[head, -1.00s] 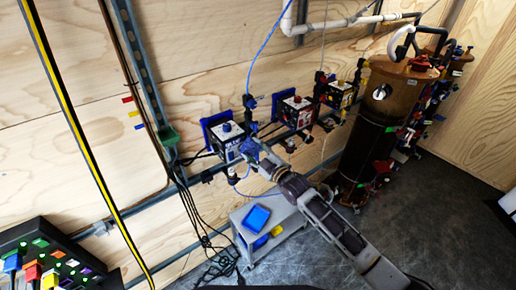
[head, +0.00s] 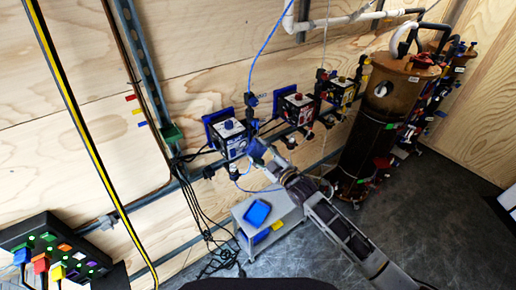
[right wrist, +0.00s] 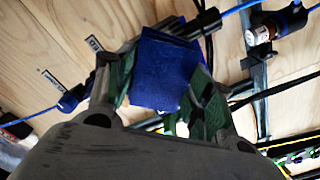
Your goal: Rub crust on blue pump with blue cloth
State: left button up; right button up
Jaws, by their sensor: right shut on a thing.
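The blue pump (head: 228,137), a boxy unit with a blue back plate and blue knob, is mounted on the wooden wall in the head view. My right gripper (head: 261,154) is at the pump's lower right side. It is shut on the blue cloth (head: 256,149), which also shows between the fingers in the right wrist view (right wrist: 163,72). I cannot tell whether the cloth touches the pump. No crust can be made out at this size. My left gripper is not in view.
A red pump (head: 297,107) and a yellow pump (head: 340,91) are in line to the right. A grey cart (head: 281,212) with a blue tray (head: 257,213) stands below. Black cables (head: 205,225) hang left of it. A brown tank (head: 380,120) stands at right.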

aim_at(259, 151)
jog(key=shift+p+v, duration=0.65)
jog(key=shift+v, duration=0.8)
jog(key=shift+s, duration=0.1)
jog(key=shift+s+d, duration=0.1)
jog(key=v, duration=0.2)
jog(key=shift+s+d, duration=0.25)
jog(key=shift+s, duration=0.05)
